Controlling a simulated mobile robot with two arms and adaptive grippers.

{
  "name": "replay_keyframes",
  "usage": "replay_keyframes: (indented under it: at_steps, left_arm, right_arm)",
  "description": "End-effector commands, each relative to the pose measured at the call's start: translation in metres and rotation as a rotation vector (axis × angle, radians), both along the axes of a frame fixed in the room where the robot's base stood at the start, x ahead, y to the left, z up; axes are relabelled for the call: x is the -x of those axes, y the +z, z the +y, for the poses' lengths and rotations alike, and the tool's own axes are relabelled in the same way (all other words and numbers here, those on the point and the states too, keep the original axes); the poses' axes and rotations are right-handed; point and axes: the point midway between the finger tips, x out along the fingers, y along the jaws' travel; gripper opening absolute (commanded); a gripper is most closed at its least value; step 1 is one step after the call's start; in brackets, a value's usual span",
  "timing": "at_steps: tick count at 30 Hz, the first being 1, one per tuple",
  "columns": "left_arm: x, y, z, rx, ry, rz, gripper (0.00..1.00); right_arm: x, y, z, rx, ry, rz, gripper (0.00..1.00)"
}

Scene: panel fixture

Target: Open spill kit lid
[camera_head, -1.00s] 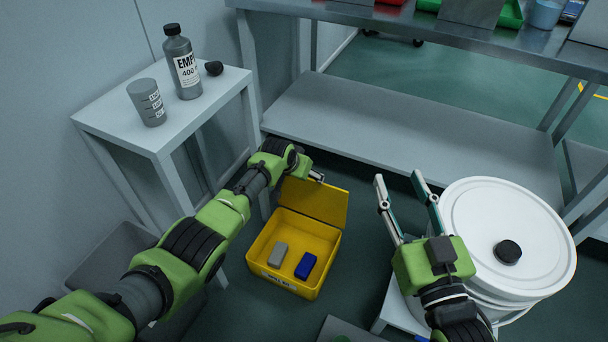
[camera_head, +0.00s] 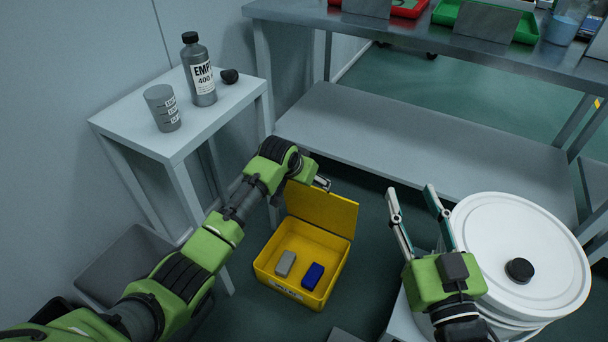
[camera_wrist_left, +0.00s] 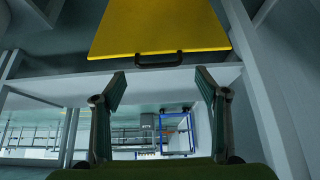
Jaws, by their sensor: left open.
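The yellow spill kit box (camera_head: 264,268) stands on the floor with its lid (camera_head: 322,211) raised upright at the back. A grey block (camera_head: 285,264) and a blue block (camera_head: 312,275) lie inside. My left gripper (camera_head: 325,184) is by the lid's upper left edge, partly hidden behind my arm. In the left wrist view the left gripper (camera_wrist_left: 160,88) is open, with the yellow lid (camera_wrist_left: 160,28) and its dark handle (camera_wrist_left: 159,60) ahead of the fingers, apart from them. My right gripper (camera_head: 412,205) is open and empty, right of the box.
A white lidded bucket (camera_head: 490,240) stands at the right, beside my right gripper. A small side table (camera_head: 205,125) at the left holds a labelled bottle (camera_head: 200,75), a grey cup (camera_head: 162,108) and a black cap (camera_head: 229,76). A workbench with a lower shelf (camera_head: 400,140) is behind.

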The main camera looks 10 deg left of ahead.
Motion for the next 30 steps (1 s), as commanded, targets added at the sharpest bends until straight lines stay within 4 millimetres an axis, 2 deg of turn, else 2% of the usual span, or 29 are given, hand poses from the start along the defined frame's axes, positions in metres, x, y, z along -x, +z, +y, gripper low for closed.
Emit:
replay_keyframes:
  at_steps: [6,12,30]
  left_arm:
    - [0.015,0.025,0.007,0.001,0.001,-0.003,0.67]
    - [0.023,0.037,0.01,0.0,0.002,-0.002,0.67]
    - [0.025,0.038,0.01,0.001,0.001,-0.005,0.67]
  right_arm:
    - [0.0,0.0,0.0,0.0,0.0,0.0,0.4]
    - [0.0,0.0,0.0,0.0,0.0,0.0,0.4]
    - [0.0,0.0,0.0,0.0,0.0,0.0,0.4]
